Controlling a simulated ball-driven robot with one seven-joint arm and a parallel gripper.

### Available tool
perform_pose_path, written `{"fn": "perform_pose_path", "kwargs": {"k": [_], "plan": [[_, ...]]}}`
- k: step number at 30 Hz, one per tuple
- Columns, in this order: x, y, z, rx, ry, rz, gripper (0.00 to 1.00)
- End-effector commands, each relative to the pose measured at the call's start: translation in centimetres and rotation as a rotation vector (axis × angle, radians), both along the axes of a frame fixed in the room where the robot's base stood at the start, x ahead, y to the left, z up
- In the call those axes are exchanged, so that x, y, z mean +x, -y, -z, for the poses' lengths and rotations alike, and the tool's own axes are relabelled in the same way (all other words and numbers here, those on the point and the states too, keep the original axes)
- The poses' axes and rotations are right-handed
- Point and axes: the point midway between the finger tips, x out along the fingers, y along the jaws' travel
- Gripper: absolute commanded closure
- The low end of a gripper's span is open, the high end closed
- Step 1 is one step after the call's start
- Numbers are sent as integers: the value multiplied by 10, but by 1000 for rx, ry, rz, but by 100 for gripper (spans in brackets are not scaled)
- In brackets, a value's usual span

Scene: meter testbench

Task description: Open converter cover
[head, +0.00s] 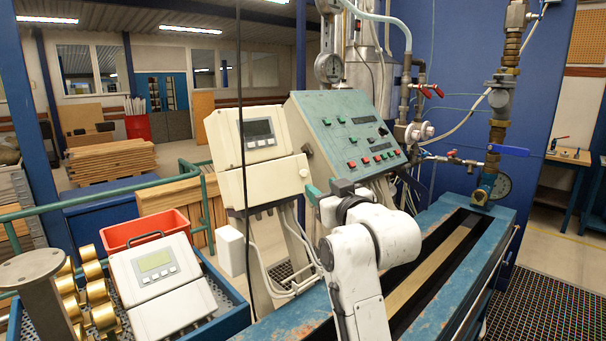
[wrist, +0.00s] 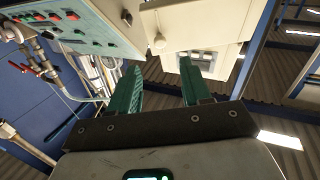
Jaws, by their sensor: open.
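A cream converter (head: 250,135) with a grey display stands on a bracket at mid-picture in the head view. Its lower front part (head: 262,182) has a small round knob (head: 304,173) on its right side. Which part is the cover I cannot tell for certain. My gripper (head: 311,189), with green fingers, is just right of the lower part, by the knob. In the wrist view my gripper (wrist: 160,85) is open and nothing is between its fingers. The cream housing (wrist: 190,22) with the round knob (wrist: 158,43) lies beyond the fingertips.
A green control panel (head: 345,130) with buttons stands close behind my gripper. A second cream converter (head: 155,280) lies in a blue tray (head: 232,312) at lower left, near brass parts and a red bin (head: 150,228). Pipes with valves (head: 498,110) rise at right above the blue bench (head: 440,215).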

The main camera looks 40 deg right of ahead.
Motion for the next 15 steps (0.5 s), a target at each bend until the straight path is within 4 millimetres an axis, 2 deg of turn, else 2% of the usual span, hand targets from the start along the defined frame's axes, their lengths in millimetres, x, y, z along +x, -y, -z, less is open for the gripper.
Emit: {"fn": "perform_pose_path", "kwargs": {"k": [15], "plan": [[78, 27, -1, 2, -2, -1, 52]]}}
